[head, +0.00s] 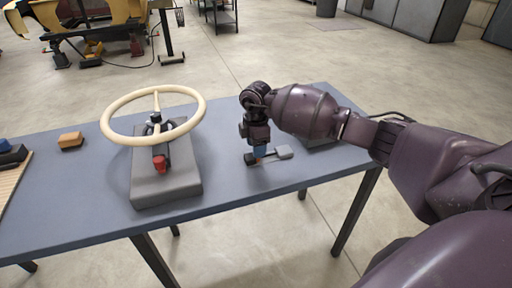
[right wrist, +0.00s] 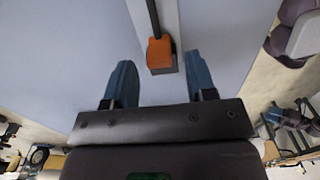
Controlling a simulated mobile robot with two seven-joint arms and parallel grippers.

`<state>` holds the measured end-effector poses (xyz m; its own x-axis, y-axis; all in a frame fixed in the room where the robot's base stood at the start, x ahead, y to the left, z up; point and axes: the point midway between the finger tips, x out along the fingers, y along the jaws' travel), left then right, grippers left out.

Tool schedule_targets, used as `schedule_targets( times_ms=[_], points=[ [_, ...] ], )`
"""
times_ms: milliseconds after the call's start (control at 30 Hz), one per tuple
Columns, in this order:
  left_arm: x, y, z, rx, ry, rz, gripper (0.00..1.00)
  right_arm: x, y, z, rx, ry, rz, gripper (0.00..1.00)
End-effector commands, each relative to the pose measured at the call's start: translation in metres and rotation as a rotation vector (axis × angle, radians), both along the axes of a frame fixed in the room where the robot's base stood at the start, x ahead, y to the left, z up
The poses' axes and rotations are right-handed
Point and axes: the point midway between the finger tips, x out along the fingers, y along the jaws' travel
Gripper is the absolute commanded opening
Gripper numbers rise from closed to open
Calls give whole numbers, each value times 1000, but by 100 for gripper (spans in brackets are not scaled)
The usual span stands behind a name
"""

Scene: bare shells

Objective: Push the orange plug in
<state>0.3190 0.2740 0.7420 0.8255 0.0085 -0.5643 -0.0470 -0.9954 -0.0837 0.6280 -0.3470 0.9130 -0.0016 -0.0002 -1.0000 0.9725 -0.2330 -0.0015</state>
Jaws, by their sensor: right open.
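The orange plug (right wrist: 160,52) shows in the right wrist view, with a dark cable or rod running from it to the top of the picture and a dark face on its near side. In the head view only a small orange bit (head: 258,161) shows below the right gripper. My right gripper (right wrist: 160,64) is open, with its blue fingers apart to the left and right of the plug and a gap on each side. In the head view the right gripper (head: 259,153) points down close above the tabletop. My left gripper is not in view.
A grey block (head: 283,152) and a dark piece (head: 250,158) sit beside the right gripper. A cream steering wheel (head: 189,93) stands on a grey base (head: 166,189) with a red part (head: 160,165). An orange-brown block (head: 70,140) lies on the blue-grey table (head: 95,210).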

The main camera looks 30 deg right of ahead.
Motion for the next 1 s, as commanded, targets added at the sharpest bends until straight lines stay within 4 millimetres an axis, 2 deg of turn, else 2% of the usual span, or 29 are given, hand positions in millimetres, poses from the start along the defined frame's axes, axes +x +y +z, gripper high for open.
schedule_targets(
  times_ms=[300, 500, 700, 1000],
  points=[
    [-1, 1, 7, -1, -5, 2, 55, 1, 0, 60, 1, -6, 0, 51],
    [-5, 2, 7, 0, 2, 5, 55, 1, 1, 87, 2, -5, 2, 51],
    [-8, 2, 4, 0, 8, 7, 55, 1, 1, 98, 1, -2, 1, 51],
    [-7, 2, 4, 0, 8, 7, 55, 0, 1, 98, 2, -1, 1, 51]
  ],
)
